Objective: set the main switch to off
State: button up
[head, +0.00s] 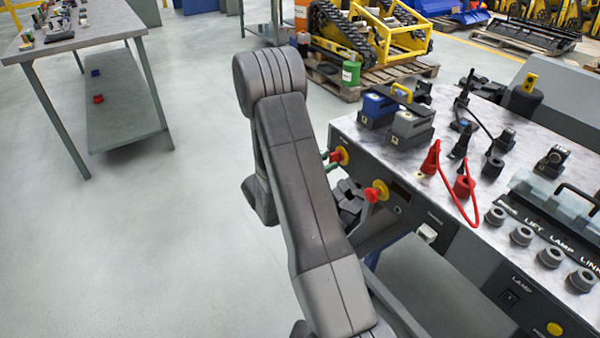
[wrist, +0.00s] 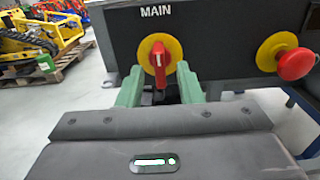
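The main switch (wrist: 158,60) is a red rotary handle on a yellow disc, below the label MAIN on the dark panel front. Its handle stands upright, with a white mark on its face. In the head view the switch (head: 339,156) shows at the left end of the console front, partly behind my arm. My gripper (wrist: 159,72) is open, with one green fingertip on each side of the handle's lower part. I cannot tell whether either finger touches it.
A red mushroom button (wrist: 296,64) on a yellow disc sits right of the switch, also in the head view (head: 376,191). The console top (head: 405,155) carries boxes, red plugs and a cable. A grey table (head: 85,35) stands far left; the floor between is clear.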

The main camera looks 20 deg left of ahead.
aim_at(335, 159)
jog(key=v, duration=1.1)
jog(key=shift+p, duration=0.35)
jog(key=shift+w, duration=0.1)
jog(key=b+x, duration=0.1)
jog(key=x, duration=1.2)
jog(key=shift+w+d, duration=0.25)
jog(key=shift+d, duration=0.05)
jog(key=shift+s+a, duration=0.1)
